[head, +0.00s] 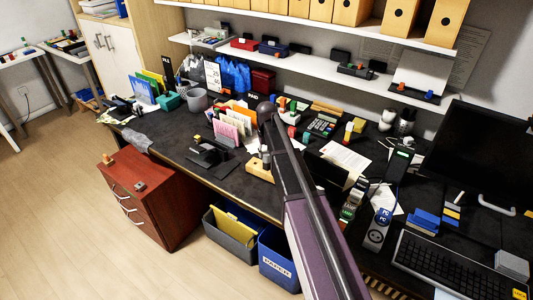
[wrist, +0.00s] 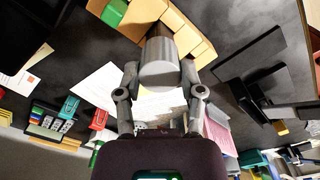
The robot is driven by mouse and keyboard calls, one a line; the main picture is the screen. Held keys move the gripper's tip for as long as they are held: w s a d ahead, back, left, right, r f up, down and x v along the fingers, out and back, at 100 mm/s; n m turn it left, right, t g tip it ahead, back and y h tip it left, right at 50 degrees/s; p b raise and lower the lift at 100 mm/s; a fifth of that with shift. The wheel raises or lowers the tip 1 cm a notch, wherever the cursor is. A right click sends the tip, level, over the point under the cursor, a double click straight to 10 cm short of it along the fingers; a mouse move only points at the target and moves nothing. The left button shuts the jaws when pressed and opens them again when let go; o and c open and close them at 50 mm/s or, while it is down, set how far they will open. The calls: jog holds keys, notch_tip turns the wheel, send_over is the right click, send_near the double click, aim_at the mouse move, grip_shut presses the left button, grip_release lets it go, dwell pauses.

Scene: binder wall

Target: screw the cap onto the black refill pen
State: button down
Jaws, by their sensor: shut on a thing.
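My gripper (wrist: 159,70) is shut on a smooth grey cylinder (wrist: 160,62), which looks like the cap, with one finger on each side of it. Beyond the cylinder is a pale wooden block (wrist: 200,46); in the head view the block (head: 260,172) sits near the front edge of the dark desk. A small dark upright piece (head: 265,155) shows above that block, under the end of my arm. The black refill pen cannot be told apart clearly. The grey cylinder hides what lies behind it, so I cannot tell whether it touches the pen.
A black stand (head: 208,155) and a pink card holder (head: 228,133) are left of the block. White paper (head: 345,158) lies to the right. A monitor (head: 490,150) and keyboard (head: 450,270) fill the right side. Bins (head: 275,262) stand below the front edge.

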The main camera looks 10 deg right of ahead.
jog(key=shift+m, duration=1.8)
jog(key=shift+m, duration=2)
jog(key=shift+m, duration=2.1)
jog(key=shift+m, duration=2.1)
